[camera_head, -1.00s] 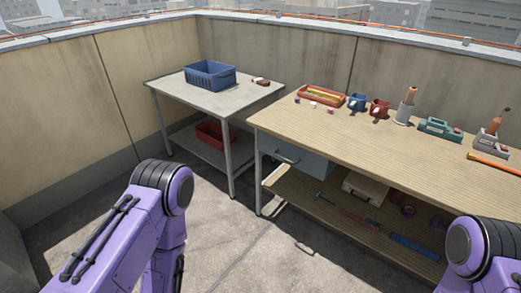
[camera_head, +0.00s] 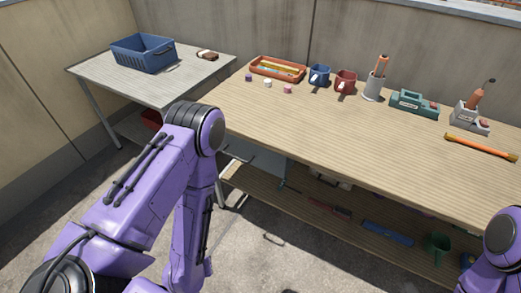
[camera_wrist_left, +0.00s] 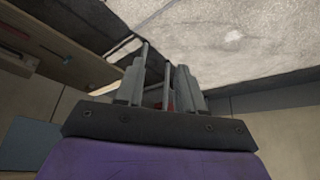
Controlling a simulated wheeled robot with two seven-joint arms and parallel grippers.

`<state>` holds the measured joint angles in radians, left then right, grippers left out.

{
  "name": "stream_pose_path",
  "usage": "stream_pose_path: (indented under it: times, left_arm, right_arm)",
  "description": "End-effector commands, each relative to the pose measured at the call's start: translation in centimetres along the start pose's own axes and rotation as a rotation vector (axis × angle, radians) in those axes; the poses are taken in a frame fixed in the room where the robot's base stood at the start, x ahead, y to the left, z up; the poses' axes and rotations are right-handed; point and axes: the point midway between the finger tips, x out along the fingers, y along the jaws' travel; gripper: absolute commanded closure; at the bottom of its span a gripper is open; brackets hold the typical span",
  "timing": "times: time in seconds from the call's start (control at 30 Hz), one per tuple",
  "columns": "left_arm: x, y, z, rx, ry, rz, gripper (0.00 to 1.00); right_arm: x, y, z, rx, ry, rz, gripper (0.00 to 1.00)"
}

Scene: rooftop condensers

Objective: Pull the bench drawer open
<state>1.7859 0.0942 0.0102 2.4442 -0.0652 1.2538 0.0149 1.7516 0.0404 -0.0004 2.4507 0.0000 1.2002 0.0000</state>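The bench (camera_head: 330,130) has a wooden top. Its blue-grey drawer (camera_head: 268,163) hangs under the left end and is partly hidden by my left arm in the head view. The drawer looks shut, but its handle is hard to make out. My left gripper is outside the head view. In the left wrist view my left gripper (camera_wrist_left: 158,78) has its two fingers apart, with nothing visibly held between them. A blue-grey panel (camera_wrist_left: 30,145) shows at that view's lower left; I cannot tell if it is the drawer. My right gripper is not in view.
A grey side table (camera_head: 185,82) with a blue crate (camera_head: 145,55) stands left of the bench. An orange tray (camera_head: 277,70), mugs and tools stand on the bench. The lower shelf (camera_head: 300,207) holds several items. Concrete floor (camera_head: 310,265) in front looks mostly clear.

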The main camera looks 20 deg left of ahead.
Motion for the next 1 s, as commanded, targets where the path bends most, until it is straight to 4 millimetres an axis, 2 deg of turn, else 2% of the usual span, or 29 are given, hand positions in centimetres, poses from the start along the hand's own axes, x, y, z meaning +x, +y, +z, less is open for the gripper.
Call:
stream_pose_path:
  times: [0.03,0.1,0.17,0.2,0.3,0.4,0.53,0.7,1.0]
  left_arm:
    - [3.4,1.7,-0.3,-0.079,0.046,0.062,0.62]
    - [6.7,5.3,-2.8,-0.231,0.142,0.206,0.62]
    - [8.8,8.5,-5.9,-0.389,0.242,0.36,0.62]
    - [9.5,10.3,-8.4,-0.499,0.312,0.469,0.62]
    - [9.6,13.2,-14.4,-0.762,0.469,0.739,0.62]
    - [8.2,13.8,-19.1,-0.979,0.591,0.974,0.62]
    - [6.0,13.0,-22.7,-1.156,0.682,1.177,0.62]
    - [4.6,12.7,-24.8,-1.219,0.715,1.258,0.62]
    - [6.2,14.7,-30.6,-1.214,0.716,1.253,0.62]
  right_arm:
    - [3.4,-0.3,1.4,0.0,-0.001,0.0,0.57]
    - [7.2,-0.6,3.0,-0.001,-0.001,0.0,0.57]
    - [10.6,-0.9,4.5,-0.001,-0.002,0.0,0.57]
    - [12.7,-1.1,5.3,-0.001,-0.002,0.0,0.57]
    - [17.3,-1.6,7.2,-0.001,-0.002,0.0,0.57]
    - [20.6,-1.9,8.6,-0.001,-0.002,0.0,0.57]
    - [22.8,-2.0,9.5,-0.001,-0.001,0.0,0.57]
    - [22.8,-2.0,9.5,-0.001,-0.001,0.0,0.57]
    - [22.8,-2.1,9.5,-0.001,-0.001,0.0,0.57]
